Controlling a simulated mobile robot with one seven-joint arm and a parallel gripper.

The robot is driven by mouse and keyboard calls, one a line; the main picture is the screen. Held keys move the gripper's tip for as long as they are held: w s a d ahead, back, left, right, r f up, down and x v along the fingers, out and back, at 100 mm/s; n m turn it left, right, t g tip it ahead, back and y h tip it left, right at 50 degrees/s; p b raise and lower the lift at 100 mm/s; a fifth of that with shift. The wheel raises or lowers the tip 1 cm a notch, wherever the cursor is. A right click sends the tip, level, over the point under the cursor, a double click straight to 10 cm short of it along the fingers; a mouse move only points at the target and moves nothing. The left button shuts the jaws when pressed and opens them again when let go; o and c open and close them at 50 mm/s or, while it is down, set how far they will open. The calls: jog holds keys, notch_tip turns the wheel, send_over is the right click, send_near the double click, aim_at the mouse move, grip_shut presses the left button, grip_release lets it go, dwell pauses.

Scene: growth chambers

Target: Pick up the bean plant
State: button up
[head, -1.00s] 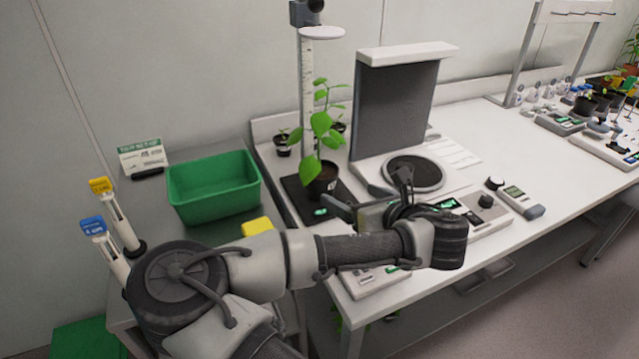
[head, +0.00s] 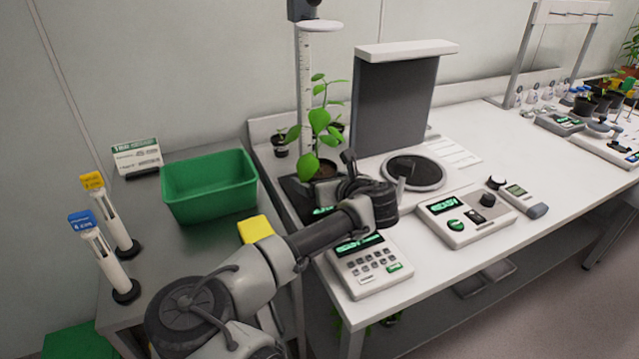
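The bean plant (head: 318,121) stands upright in a dark pot on a black plate (head: 291,186), in front of a tall white ruler. Its green leaves rise well above the pot. My gripper (head: 334,182) is low at the pot's front right side, with one dark finger standing up just right of the pot. The other finger is lower and partly hidden by the gripper body. The fingers look spread apart; whether either touches the pot cannot be told. The lower pot is partly covered by my gripper.
A green bin (head: 211,190) and a yellow block (head: 257,229) are left on the grey table. A keypad device (head: 369,264) lies under my forearm. A dark backdrop panel (head: 396,105) and round turntable (head: 413,172) stand right of the plant. Small pots are behind it.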

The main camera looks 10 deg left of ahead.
jog(key=shift+w+a+f, duration=0.2)
jog(key=shift+w+a, duration=0.1)
jog(key=shift+w, duration=0.15)
jog(key=c, duration=1.5)
jog(key=shift+o, duration=0.2)
jog(key=shift+r, duration=0.1)
